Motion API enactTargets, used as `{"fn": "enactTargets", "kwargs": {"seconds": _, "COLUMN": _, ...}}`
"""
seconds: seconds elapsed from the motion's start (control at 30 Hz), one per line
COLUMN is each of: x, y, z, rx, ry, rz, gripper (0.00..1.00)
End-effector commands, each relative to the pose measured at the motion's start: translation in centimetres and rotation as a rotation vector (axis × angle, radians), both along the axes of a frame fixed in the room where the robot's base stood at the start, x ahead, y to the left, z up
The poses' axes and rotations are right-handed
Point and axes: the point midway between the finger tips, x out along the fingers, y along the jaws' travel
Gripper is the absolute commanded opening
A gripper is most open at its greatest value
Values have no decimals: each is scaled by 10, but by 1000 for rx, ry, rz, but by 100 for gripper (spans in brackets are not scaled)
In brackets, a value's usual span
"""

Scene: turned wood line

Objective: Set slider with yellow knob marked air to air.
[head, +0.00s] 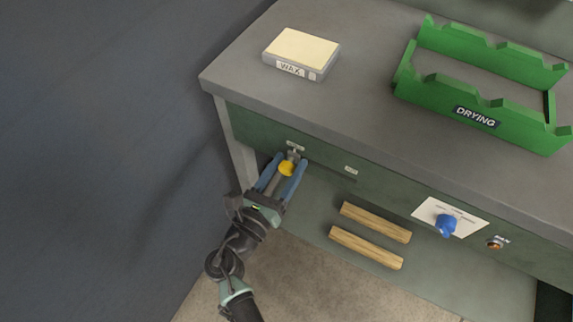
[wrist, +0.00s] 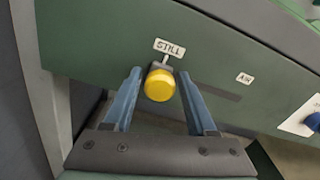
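The slider's yellow knob (wrist: 160,86) sits at the left end of its slot (wrist: 222,92), under the label STILL (wrist: 169,48). The AIR label (wrist: 245,78) is farther right on the green panel, above the slot's right end. My gripper (head: 282,166) is at the knob in the head view. In the wrist view my gripper (wrist: 160,82) has its two blue fingers apart, one on each side of the knob. A clear gap shows by the left finger; whether the right finger touches the knob is hard to tell.
Right of the slider are two wooden bars (head: 376,222), a blue knob (head: 446,225) on a white plate and an orange button (head: 494,243). A WAX block (head: 301,52) and a green DRYING rack (head: 437,96) stand on the bench top.

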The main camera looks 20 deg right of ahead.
Motion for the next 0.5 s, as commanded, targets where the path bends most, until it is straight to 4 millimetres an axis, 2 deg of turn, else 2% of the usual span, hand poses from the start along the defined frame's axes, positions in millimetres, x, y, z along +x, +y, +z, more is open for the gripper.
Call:
{"fn": "enactTargets", "kwargs": {"seconds": 0.03, "x": 0, "y": 0, "z": 0, "rx": 0, "ry": 0, "rz": 0, "gripper": 46}}
{"fn": "enactTargets", "kwargs": {"seconds": 0.3, "x": 0, "y": 0, "z": 0, "rx": 0, "ry": 0, "rz": 1, "gripper": 0}}
{"fn": "enactTargets", "kwargs": {"seconds": 0.5, "x": 0, "y": 1, "z": 0, "rx": 0, "ry": 0, "rz": 1, "gripper": 0}}
